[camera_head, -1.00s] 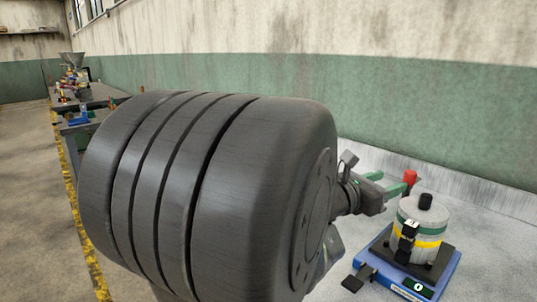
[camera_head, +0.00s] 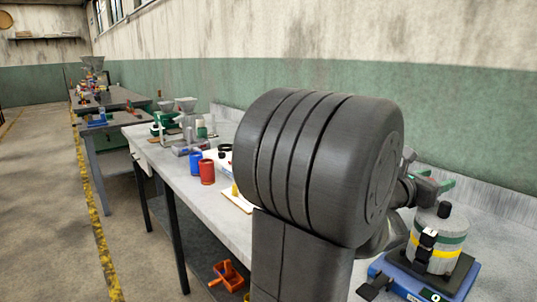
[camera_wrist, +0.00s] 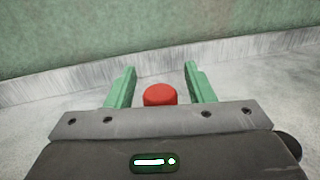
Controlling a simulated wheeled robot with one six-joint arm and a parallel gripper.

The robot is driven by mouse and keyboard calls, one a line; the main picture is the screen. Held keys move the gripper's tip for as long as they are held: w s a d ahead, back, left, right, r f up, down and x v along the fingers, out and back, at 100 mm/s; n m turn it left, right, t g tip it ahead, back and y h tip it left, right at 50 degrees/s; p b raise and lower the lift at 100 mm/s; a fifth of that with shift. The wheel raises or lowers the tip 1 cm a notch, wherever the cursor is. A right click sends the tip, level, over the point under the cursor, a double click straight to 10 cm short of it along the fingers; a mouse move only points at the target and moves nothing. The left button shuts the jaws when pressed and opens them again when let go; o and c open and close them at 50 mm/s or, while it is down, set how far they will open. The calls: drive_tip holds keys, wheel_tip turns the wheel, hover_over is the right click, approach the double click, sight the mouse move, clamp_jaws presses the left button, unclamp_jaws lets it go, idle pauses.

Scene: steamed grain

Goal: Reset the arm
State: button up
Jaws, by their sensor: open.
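My gripper (camera_head: 437,184) is open, at the right in the head view, above the bench near the wall. In the wrist view its two green fingers (camera_wrist: 160,80) stand apart. A red round-topped thing (camera_wrist: 160,95) shows in the gap between them; I cannot tell whether it is between the fingers or beyond them. My dark arm covers much of the head view's middle and hides part of the bench.
A blue scale (camera_head: 462,281) bears a grey canister with green and yellow bands (camera_head: 438,243), just below my gripper. Red (camera_head: 207,172) and blue (camera_head: 195,163) cups stand left on the bench (camera_head: 190,184). An orange scoop-like thing (camera_head: 229,275) is below.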

drive_tip(key=shift+a, duration=0.1)
drive_tip(key=v, duration=1.4)
drive_tip(key=x, duration=1.4)
drive_tip(key=shift+s, duration=0.1)
drive_tip(key=shift+d+r+p, duration=0.2)
drive_tip(key=shift+p, duration=0.45)
drive_tip(key=shift+a+m+g+h+p, duration=0.15)
drive_tip(key=shift+m+g+h+p, duration=0.2)
drive_tip(key=shift+g+p, duration=0.4)
drive_tip(key=m+g+p, duration=0.3)
drive_tip(key=g, duration=0.2)
drive_tip(key=m+g+y+p, duration=0.1)
drive_tip(key=m+g+p, duration=0.1)
drive_tip(key=m+g, duration=0.1)
drive_tip(key=s+m+g+p, duration=0.1)
drive_tip(key=m+g+p, duration=0.2)
drive_tip(key=g, duration=0.3)
drive_tip(key=shift+s+a+f+m+g+p, duration=0.1)
drive_tip(key=shift+a+f+m+g+p, duration=0.25)
drive_tip(key=shift+m, duration=0.1)
drive_tip(key=shift+v, duration=1.9)
